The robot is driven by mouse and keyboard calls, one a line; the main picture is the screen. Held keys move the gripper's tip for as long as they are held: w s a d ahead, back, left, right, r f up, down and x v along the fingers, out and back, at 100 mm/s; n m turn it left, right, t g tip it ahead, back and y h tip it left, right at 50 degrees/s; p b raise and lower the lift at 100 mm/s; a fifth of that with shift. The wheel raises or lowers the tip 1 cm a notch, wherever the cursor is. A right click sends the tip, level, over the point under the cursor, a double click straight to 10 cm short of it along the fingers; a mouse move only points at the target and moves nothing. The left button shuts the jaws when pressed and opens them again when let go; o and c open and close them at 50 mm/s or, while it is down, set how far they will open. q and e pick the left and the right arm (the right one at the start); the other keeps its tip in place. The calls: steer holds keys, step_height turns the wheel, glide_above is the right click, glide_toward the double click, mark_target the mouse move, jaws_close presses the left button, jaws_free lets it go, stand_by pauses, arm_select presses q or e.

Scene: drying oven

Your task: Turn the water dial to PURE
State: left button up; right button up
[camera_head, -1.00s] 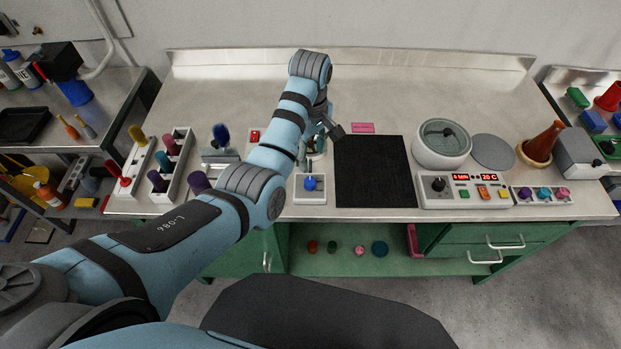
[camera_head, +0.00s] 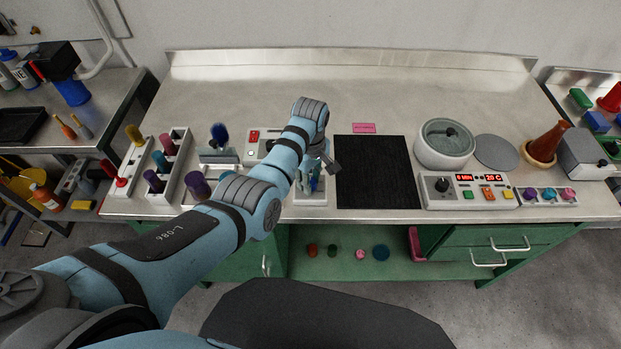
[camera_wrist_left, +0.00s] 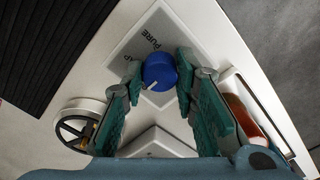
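The water dial is a blue round knob (camera_wrist_left: 159,71) with a white pointer line, on a white panel (camera_wrist_left: 200,50). A grey label (camera_wrist_left: 140,45) beside it carries the word PURE and a partly hidden second word ending in AP. In the left wrist view the pointer line slants down and left, away from the word PURE. My left gripper (camera_wrist_left: 160,77) is open, with its green fingers on either side of the knob. I cannot tell whether they touch it. In the head view my left gripper (camera_head: 311,184) is low over the panel. My right gripper is not in view.
A black mat (camera_head: 375,172) lies right of the panel. A round white bath (camera_head: 444,144) and a control box (camera_head: 466,190) stand farther right. White racks with coloured handles (camera_head: 168,170) stand left. The bench's back is clear.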

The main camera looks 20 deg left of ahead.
arm_select(q)
jaws_close()
